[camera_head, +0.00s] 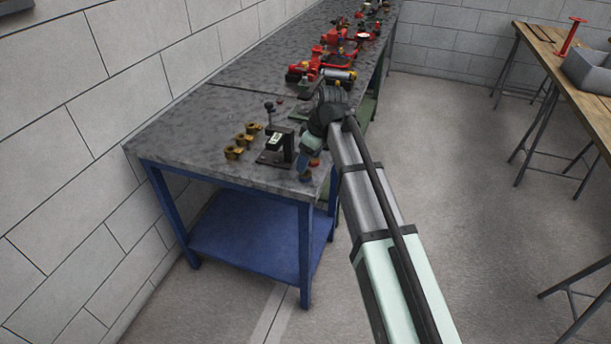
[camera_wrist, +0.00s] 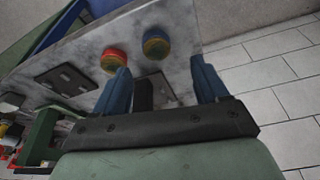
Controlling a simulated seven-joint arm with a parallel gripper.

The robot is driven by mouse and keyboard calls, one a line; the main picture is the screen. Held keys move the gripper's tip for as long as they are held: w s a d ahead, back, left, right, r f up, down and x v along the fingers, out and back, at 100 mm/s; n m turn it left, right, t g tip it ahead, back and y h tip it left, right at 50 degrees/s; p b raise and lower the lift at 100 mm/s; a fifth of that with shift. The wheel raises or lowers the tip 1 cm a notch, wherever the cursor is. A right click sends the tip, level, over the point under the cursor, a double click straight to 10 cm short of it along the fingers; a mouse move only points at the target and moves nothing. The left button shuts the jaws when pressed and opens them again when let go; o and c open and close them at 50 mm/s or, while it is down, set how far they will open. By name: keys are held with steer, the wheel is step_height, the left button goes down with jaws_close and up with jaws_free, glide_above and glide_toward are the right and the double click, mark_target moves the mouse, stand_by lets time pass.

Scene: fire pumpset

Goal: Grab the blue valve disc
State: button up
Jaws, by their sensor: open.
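The blue valve disc (camera_wrist: 156,43) is a round piece with a blue top and a yellowish side. It sits on the grey bench top in the wrist view, beyond my fingertips and roughly between their lines. A similar red disc (camera_wrist: 112,60) is left of it, near the left fingertip. My gripper (camera_wrist: 160,67) is open, with two blue fingers apart and nothing between them. In the head view my gripper (camera_head: 306,170) is over the bench's near right edge. The blue disc cannot be told apart there from the blue fingers.
A black stand (camera_head: 277,148) is just left of my gripper on the grey bench (camera_head: 185,150). Several brass fittings (camera_head: 240,141) lie farther left. Red pump parts (camera_head: 325,62) fill the bench farther back. A wooden table (camera_head: 560,62) stands at right, across open floor.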

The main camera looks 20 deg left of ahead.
mark_target(307, 173)
steer(key=shift+d+x, duration=0.1)
steer(key=shift+x, duration=1.4)
steer(key=shift+d+x, duration=0.15)
steer(key=shift+x, duration=1.35)
steer(key=shift+w, duration=0.15)
steer(key=c, duration=1.3)
